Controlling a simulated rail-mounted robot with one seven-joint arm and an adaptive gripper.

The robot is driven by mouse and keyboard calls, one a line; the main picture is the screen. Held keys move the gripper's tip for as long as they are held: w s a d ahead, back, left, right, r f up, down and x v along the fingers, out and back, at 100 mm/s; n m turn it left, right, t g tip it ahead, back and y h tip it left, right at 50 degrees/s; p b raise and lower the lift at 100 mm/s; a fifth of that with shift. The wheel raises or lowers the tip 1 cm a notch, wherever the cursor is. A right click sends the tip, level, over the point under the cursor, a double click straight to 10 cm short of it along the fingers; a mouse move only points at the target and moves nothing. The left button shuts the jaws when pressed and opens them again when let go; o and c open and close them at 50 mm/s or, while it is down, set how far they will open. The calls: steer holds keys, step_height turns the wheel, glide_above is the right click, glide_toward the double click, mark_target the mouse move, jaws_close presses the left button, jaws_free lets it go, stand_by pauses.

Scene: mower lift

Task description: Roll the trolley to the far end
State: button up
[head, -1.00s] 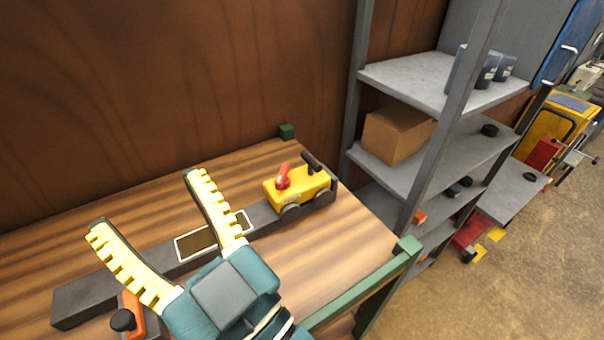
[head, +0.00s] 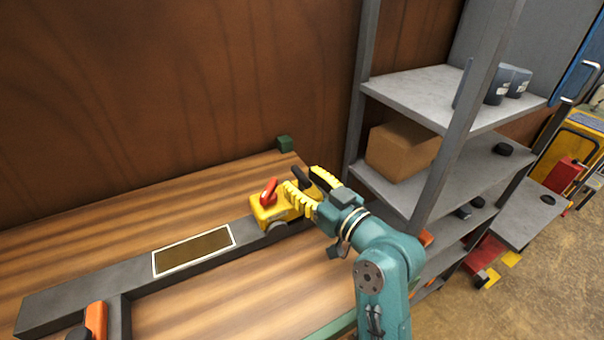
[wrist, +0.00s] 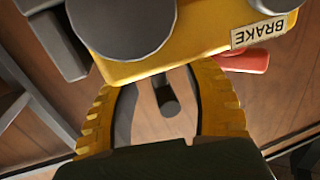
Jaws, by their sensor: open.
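The yellow trolley (head: 268,210) stands on the dark grey rail (head: 60,295) near its right end, with a red brake lever (head: 268,190) tilted up on top. A dark handle (head: 301,177) rises from its right end. My gripper (head: 303,181) is open, with its yellow fingers on either side of the handle. In the wrist view the trolley's yellow body (wrist: 200,30) fills the top, with a BRAKE label (wrist: 259,30) and a grey wheel. A dark round bar (wrist: 168,105) shows between the fingers; contact cannot be told.
A white-bordered dark panel (head: 193,250) lies mid-rail. An orange lever (head: 96,318) with a black knob stands at lower left. Grey shelves (head: 430,95) with a cardboard box (head: 400,152) stand close to the right. A brown wall backs the wooden bench (head: 130,235).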

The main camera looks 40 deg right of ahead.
steer(key=shift+w, duration=0.25)
jaws_close()
stand_by(0.4)
